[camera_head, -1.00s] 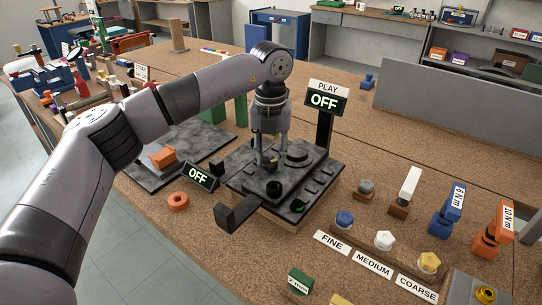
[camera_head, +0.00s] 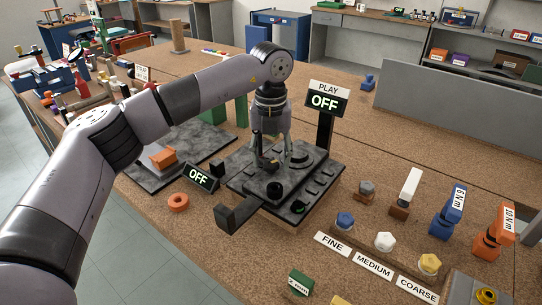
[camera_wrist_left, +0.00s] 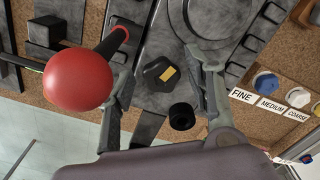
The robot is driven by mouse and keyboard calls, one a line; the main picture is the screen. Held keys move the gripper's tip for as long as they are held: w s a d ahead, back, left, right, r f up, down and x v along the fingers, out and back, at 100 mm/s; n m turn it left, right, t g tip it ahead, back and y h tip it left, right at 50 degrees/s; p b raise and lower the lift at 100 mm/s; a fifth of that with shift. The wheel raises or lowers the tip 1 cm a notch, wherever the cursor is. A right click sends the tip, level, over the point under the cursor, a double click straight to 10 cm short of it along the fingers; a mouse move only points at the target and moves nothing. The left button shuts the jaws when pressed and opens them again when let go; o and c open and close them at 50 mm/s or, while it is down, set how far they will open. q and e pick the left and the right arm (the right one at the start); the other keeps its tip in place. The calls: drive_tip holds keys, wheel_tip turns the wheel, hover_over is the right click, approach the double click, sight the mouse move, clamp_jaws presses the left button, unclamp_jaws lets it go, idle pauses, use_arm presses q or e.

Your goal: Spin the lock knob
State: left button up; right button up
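A dark grey machine (camera_head: 243,180) with raised plates sits on the workbench in the head view. In the left wrist view, a dark hexagonal knob (camera_wrist_left: 160,75) with a yellow mark, apparently the lock knob, stands on it. My left gripper (camera_head: 273,161) points down over the machine, and in the wrist view its fingers (camera_wrist_left: 168,98) are spread on either side of the knob. They are open, and the knob looks free between them; I cannot tell if either finger touches it. In the head view the fingers partly hide the knob. My right gripper is not in view.
A red ball on a black lever (camera_wrist_left: 78,80) is close beside the left finger. A short black cylinder (camera_wrist_left: 182,116) stands near the knob. A PLAY sign reading OFF (camera_head: 324,102) rises behind; another OFF sign (camera_head: 200,177) is at left. Coloured knobs (camera_head: 385,241) stand at right.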

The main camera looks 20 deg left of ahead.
sight(271, 161)
use_arm(q)
drive_tip(key=shift+r, duration=0.1)
wheel_tip(271, 161, up, 12)
idle(0.6)
